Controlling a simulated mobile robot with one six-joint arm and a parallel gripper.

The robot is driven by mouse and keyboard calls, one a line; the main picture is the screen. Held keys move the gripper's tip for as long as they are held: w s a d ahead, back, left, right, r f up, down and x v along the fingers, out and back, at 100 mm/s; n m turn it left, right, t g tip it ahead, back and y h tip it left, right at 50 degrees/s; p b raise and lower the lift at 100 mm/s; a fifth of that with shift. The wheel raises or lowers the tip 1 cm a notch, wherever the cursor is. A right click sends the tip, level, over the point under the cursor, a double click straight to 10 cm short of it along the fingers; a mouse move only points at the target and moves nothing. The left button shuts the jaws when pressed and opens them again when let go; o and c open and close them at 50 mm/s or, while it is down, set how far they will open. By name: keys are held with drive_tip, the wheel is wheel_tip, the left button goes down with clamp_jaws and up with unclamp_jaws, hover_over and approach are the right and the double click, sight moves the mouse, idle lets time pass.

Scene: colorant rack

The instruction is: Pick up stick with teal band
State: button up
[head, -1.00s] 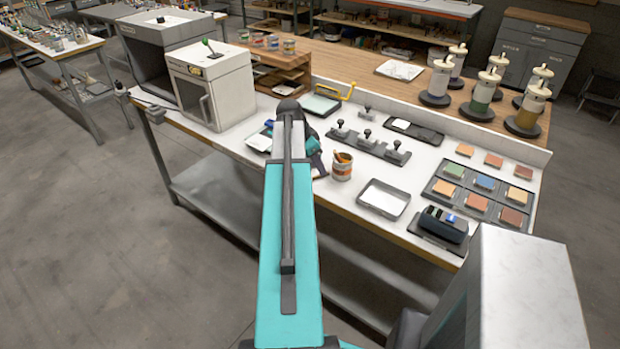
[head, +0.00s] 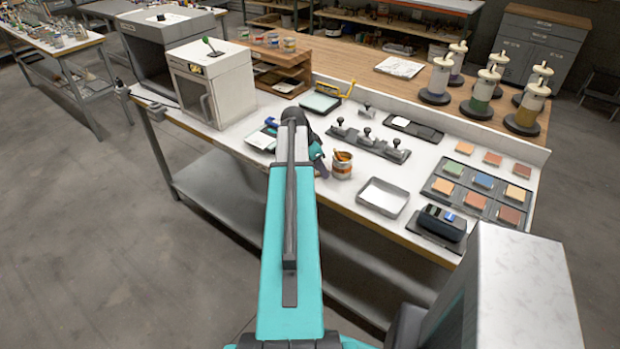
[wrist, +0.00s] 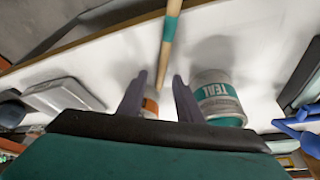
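The stick (wrist: 171,32) is pale wood with a teal band (wrist: 173,7). In the wrist view it runs down from the top edge, and its lower end shows between the two fingertips. My gripper (wrist: 159,77) is open, with a finger on each side of the stick's lower end and gaps between. I cannot tell how far the stick is from the fingers in depth. A can labelled TEAL (wrist: 218,92) stands just right of the right finger. In the head view my arm hides the stick and most of the gripper.
An orange-labelled can (head: 342,165) with a brown stick stands right of my wrist. A metal tray (head: 383,198) and a row of dark holders (head: 370,140) lie farther right. A white cabinet (head: 212,85) stands at the bench's left. The bench's front edge runs below the arm.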

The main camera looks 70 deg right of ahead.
sight(319, 173)
drive_tip(key=shift+f, duration=0.1)
drive_tip(key=shift+c, duration=0.4)
clamp_jaws()
drive_tip(key=shift+a+r+b, duration=0.2)
drive_tip(key=shift+r+b, duration=0.2)
drive_tip(key=shift+b, duration=0.35)
wheel_tip(319, 173, up, 6)
drive_tip(key=shift+b, duration=1.1)
drive_tip(key=w+a+b, duration=0.2)
drive_tip(key=a, duration=0.7)
drive_tip(key=w+a+b, duration=0.3)
drive_tip(key=a, duration=0.7)
drive_tip(key=shift+r, duration=0.2)
drive_tip(key=shift+w, duration=0.1)
